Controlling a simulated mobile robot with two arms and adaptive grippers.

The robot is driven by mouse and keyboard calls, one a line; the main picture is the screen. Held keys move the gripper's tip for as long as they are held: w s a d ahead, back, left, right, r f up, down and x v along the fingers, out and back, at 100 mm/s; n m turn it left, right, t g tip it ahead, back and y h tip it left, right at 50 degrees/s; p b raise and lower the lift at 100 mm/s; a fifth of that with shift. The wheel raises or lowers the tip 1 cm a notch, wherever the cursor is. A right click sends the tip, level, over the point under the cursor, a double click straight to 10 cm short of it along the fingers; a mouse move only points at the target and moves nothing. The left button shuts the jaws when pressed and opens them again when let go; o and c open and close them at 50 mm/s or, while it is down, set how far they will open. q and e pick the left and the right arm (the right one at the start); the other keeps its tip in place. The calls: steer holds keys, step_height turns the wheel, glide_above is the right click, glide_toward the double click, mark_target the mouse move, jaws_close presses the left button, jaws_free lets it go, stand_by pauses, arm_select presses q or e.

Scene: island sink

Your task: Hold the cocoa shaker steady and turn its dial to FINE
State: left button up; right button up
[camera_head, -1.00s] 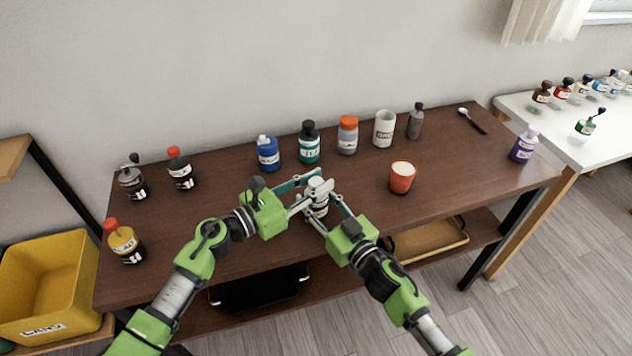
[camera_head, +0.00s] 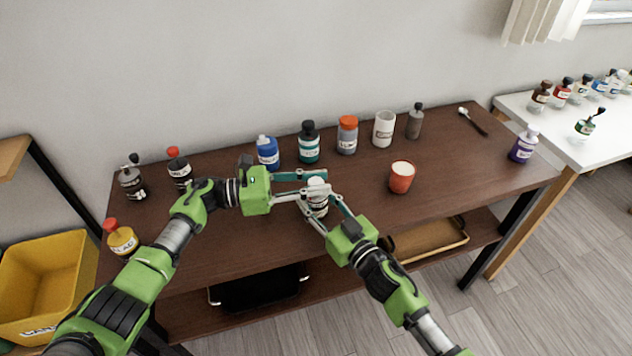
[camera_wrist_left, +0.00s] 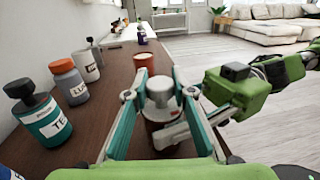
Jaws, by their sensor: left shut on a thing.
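The cocoa shaker (camera_head: 318,205), a small jar with a pale top, stands upright on the brown table near its front edge. My left gripper (camera_head: 317,184) comes in from the left and is shut on the shaker's top. In the left wrist view the pale top (camera_wrist_left: 160,88) sits between its fingers, with the brownish body below. My right gripper (camera_head: 318,204) comes from the front right, its fingers around the shaker's body, lower than the left ones. The dial's markings are too small or hidden to read.
A red cup (camera_head: 401,178) stands right of the shaker. Behind are a blue bottle (camera_head: 268,153), a teal bottle (camera_head: 309,147), an orange-lidded jar (camera_head: 347,136) and a white mug (camera_head: 384,130). A yellow bottle (camera_head: 121,240) stands at the left, near my left arm.

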arm_select(q)
steer(key=shift+a+f, duration=0.1)
steer(key=shift+f, duration=0.05)
arm_select(e)
steer(key=shift+a, duration=0.1)
arm_select(q)
steer(key=o, duration=1.1)
steer(key=a, duration=0.4)
steer(key=s+a, duration=0.1)
steer(key=a, duration=0.7)
steer(key=shift+s, duration=0.4)
arm_select(e)
steer(key=o, duration=1.3)
arm_select(q)
steer(key=shift+d, duration=0.1)
